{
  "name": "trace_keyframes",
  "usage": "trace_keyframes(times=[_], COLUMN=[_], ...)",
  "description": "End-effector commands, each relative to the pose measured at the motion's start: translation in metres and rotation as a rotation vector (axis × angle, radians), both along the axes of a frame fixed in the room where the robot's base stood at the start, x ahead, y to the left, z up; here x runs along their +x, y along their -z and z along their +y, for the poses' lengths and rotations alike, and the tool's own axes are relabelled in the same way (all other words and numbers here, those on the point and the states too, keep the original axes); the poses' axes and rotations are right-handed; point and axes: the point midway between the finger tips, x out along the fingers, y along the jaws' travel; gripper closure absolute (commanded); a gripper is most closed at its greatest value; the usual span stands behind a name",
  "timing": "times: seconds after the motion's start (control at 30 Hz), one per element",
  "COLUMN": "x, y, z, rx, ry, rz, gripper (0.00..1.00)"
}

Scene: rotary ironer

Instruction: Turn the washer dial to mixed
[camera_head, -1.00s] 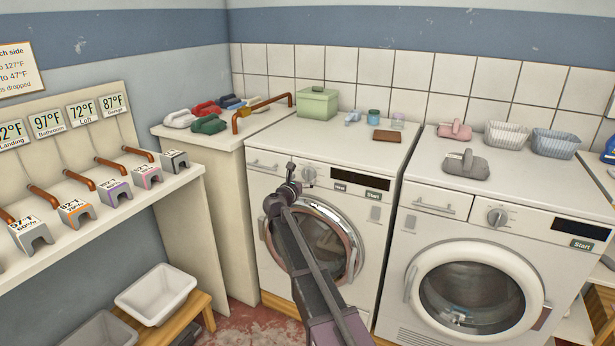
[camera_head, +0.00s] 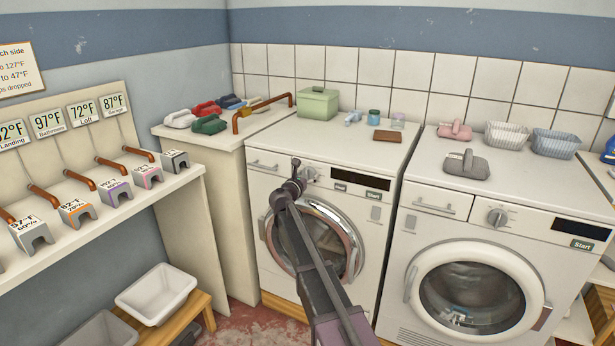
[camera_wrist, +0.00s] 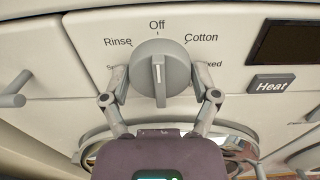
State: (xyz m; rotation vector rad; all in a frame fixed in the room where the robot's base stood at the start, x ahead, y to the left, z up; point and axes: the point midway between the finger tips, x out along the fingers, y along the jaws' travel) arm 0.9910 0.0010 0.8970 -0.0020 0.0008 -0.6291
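The washer dial (camera_wrist: 160,75) is a round grey knob with a raised bar and a white line that stands vertical, in line with "Off" above it. "Rinse" is at upper left and "Cotton" at upper right. A label ending in "ixed" at right is partly covered by my finger, as is one at left. My gripper (camera_wrist: 160,84) is open, with one finger on each side of the dial; I cannot tell whether they touch it. In the head view my gripper (camera_head: 297,167) is at the front panel of the left machine (camera_head: 375,260), beside the dial (camera_head: 309,173).
A drawer handle (camera_wrist: 12,100) is at left. The round door (camera_head: 318,240) lies below. A second machine (camera_head: 480,270) with its own dial (camera_head: 497,217) stands right.

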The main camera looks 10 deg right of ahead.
Motion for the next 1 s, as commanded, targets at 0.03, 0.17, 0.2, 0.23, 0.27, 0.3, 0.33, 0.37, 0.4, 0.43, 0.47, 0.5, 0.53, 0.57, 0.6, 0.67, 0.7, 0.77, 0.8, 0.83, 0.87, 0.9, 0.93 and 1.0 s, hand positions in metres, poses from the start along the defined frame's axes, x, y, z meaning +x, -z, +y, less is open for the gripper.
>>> trace_keyframes(times=[0.03,0.17,0.2,0.23,0.27,0.3,0.33,0.37,0.4,0.43,0.47,0.5,0.53,0.57,0.6,0.67,0.7,0.77,0.8,0.83,0.87,0.9,0.93,1.0], x=[0.0011,0.0014,0.0015,0.0016,0.0017,0.0018,0.0018,0.0018,0.0019,0.002,0.002,0.0021,0.0021,0.0022,0.0022,0.0023,0.0025,0.0025,0.0026,0.0026,0.0027,0.0028,0.0028,0.0028], y=[-0.0003,-0.0003,-0.0004,-0.0004,-0.0004,-0.0004,-0.0004,-0.0005,-0.0005,-0.0005,-0.0005,-0.0005,-0.0006,-0.0006,-0.0006,-0.0006,-0.0007,-0.0007,-0.0007,-0.0007,-0.0008,-0.0008,-0.0008,-0.0008], z=[-0.0007,-0.0009,-0.001,-0.001,-0.0011,-0.0012,-0.0012,-0.0012,-0.0013,-0.0013,-0.0013,-0.0014,-0.0014,-0.0014,-0.0015,-0.0016,-0.0015,-0.0016,-0.0017,-0.0017,-0.0017,-0.0016,-0.0016,-0.0017], rx=[-0.001,0.002,0.004,0.007,0.011,0.015,0.021,0.027,0.038,0.047,0.057,0.072,0.085,0.097,0.118,0.15,0.174,0.214,0.242,0.263,0.285,0.315,0.338,0.391], ry=[0.0,0.0,0.0,0.0,0.0,0.0,0.0,0.0,0.0,0.0,0.0,0.0,0.0,0.0,0.0,0.0,0.0,0.0,0.0,0.0,0.0,0.0,0.0,0.0], rz=[0.0,-0.003,-0.004,-0.006,-0.009,-0.013,-0.018,-0.022,-0.03,-0.036,-0.044,-0.055,-0.064,-0.073,-0.088,-0.112,-0.129,-0.158,-0.179,-0.194,-0.21,-0.232,-0.248,-0.288], gripper=[0.7,0.7,0.7,0.7,0.7,0.7,0.7,0.7,0.7,0.7,0.7,0.7,0.7,0.7,0.7,0.7,0.7,0.7,0.7,0.7,0.7,0.7,0.7,0.7])
